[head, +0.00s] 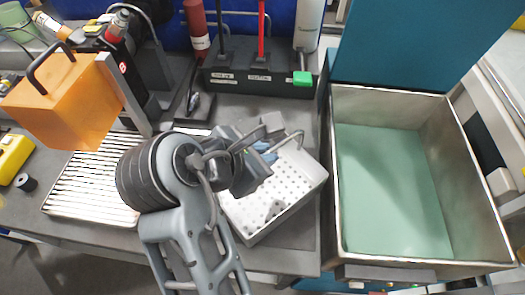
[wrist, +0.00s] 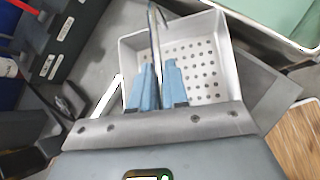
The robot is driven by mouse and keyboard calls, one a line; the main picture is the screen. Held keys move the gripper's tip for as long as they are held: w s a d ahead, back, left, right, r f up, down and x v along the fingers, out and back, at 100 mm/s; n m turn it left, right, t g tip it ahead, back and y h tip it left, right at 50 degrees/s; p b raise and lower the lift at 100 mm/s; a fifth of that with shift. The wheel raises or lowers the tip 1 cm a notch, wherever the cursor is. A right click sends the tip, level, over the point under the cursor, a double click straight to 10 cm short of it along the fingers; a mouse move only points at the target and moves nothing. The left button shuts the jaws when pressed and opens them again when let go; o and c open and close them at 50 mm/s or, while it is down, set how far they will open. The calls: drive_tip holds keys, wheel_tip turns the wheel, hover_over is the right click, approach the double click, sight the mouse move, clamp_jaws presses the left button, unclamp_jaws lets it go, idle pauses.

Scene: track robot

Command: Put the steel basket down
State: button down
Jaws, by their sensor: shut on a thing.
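The steel basket (head: 283,196) is a pale, perforated square tray with low walls and a thin arched handle, at the middle of the head view, left of the teal machine. My gripper (head: 266,150) is above it with its blue fingers at the handle. In the wrist view the gripper (wrist: 158,74) is shut on the handle bar, which runs between the two fingers. The basket's holed floor (wrist: 198,62) shows below the fingers and looks empty. I cannot tell whether its underside touches the grey bench (head: 288,245). My arm hides its left part.
A teal machine with an open steel basin (head: 395,190) stands close on the right. A ribbed metal tray (head: 90,190) lies left of my arm. An orange box (head: 65,100) is at upper left. A dark tool rack (head: 258,78) with upright tools stands behind the basket.

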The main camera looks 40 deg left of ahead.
drive_tip(key=c, duration=1.1)
unclamp_jaws()
drive_tip(key=shift+f, duration=0.1)
drive_tip(key=shift+s+r, duration=0.2)
drive_tip(key=shift+r, duration=0.1)
drive_tip(key=v, duration=1.1)
drive_tip(key=shift+s+r, duration=0.2)
